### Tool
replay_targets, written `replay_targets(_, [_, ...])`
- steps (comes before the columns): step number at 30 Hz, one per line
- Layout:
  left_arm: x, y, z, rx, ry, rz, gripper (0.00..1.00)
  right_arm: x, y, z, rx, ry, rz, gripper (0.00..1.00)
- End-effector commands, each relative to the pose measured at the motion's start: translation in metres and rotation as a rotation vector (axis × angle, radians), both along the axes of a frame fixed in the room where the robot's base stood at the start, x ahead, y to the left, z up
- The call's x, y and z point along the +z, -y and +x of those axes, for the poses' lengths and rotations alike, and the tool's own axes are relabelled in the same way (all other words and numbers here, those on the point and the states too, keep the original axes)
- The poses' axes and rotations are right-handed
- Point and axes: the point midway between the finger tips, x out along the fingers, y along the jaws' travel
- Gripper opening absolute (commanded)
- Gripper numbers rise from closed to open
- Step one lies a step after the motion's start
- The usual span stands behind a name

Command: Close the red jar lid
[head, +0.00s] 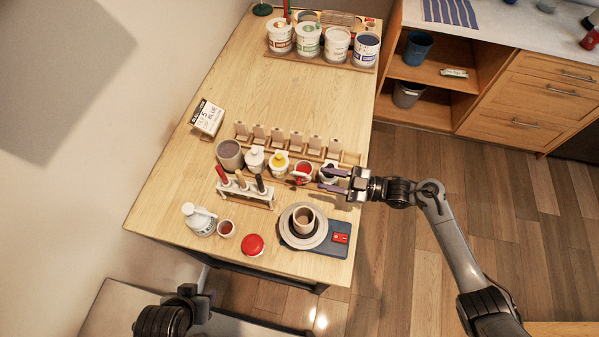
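A round red lid (252,244) lies near the front edge of the wooden table. A jar with red at its top (303,169) stands in the row of small jars; I cannot tell whether its top is lid or open paint. My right gripper (324,180) is open, its two fingers pointing left, just right of that jar. A white jar with a dark top (329,171) stands right by its upper finger; I cannot tell if they touch. My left gripper (208,301) is at the bottom, off the table's front edge, its fingers not clearly shown.
A small cup with reddish contents (226,229) and a white bottle (199,219) stand left of the lid. A pottery wheel (286,236) with a cup is to its right. A tool rack (246,196) stands behind.

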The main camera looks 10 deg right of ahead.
Motion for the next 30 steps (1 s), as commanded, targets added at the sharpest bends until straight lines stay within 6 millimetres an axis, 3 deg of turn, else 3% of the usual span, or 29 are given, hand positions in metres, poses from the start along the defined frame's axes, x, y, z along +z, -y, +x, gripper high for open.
replay_targets(9, [0.009,0.002,0.001,0.005,0.002,-0.007,0.43,0.002,-0.049,0.02,-0.001,0.001,0.001,0.35])
replay_targets(15, [0.011,0.001,0.001,0.003,0.002,-0.006,0.43,0.001,-0.069,0.029,-0.002,0.001,0.0,0.35])
replay_targets(29, [0.011,-0.002,0.0,-0.004,0.002,0.006,0.43,0.0,-0.078,0.032,-0.002,0.001,-0.003,0.35])
replay_targets(30, [0.011,-0.002,0.0,-0.004,0.002,0.006,0.43,0.0,-0.078,0.032,-0.002,0.001,-0.003,0.3])
